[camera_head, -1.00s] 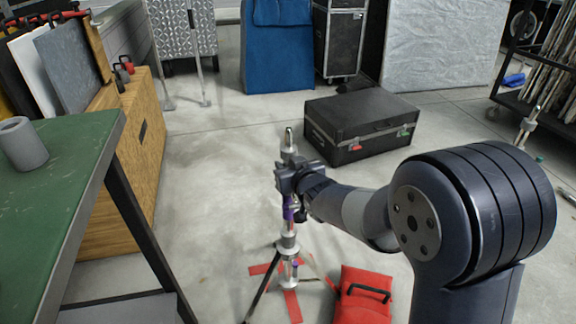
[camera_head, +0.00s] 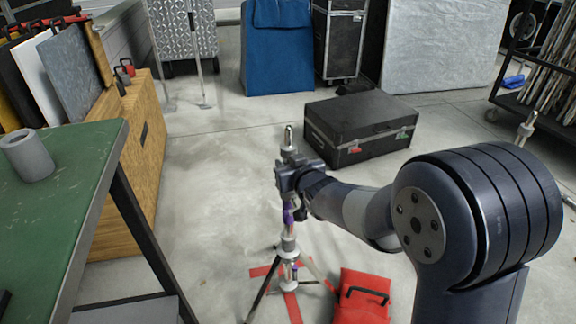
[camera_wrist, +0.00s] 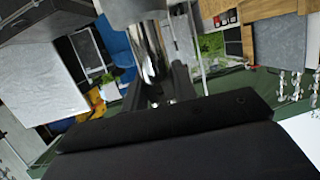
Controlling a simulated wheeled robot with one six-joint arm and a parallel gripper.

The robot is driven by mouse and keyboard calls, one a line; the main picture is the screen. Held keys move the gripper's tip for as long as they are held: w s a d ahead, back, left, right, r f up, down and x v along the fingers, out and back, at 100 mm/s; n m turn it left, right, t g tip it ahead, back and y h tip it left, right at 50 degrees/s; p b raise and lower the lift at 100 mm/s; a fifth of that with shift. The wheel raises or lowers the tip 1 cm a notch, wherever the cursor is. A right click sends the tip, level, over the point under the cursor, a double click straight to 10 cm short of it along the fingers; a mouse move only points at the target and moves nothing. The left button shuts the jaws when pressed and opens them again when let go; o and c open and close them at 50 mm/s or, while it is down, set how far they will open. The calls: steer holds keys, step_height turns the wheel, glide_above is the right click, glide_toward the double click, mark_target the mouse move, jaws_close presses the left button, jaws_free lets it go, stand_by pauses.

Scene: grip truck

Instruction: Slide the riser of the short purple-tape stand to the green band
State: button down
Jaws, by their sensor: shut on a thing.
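The purple-tape stand (camera_head: 288,246) stands upright on dark legs over red floor tape. Its metal riser tip (camera_head: 289,137) rises above my gripper (camera_head: 286,178). My gripper is shut on the riser, above the purple tape (camera_head: 288,213). In the wrist view, the shiny riser (camera_wrist: 148,62) passes between the fingers of my gripper (camera_wrist: 160,90). The jaws hide part of the riser. I cannot make out a green band on it.
A red sandbag (camera_head: 361,296) lies right of the stand's legs. A black case (camera_head: 361,127) stands behind it. A green-topped table (camera_head: 70,180) with a grey tube (camera_head: 27,156) is at the left. Open floor lies between table and stand.

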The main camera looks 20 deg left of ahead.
mark_target(288, 153)
steer(key=shift+w+r+p, duration=0.1)
steer(key=shift+r+p, duration=1.1)
steer(key=shift+r, duration=0.8)
steer(key=c, duration=0.9)
jaws_free()
steer(key=shift+f, duration=0.2)
steer(key=p+v, duration=0.2)
steer(key=v, duration=0.9)
steer(key=shift+a, duration=0.1)
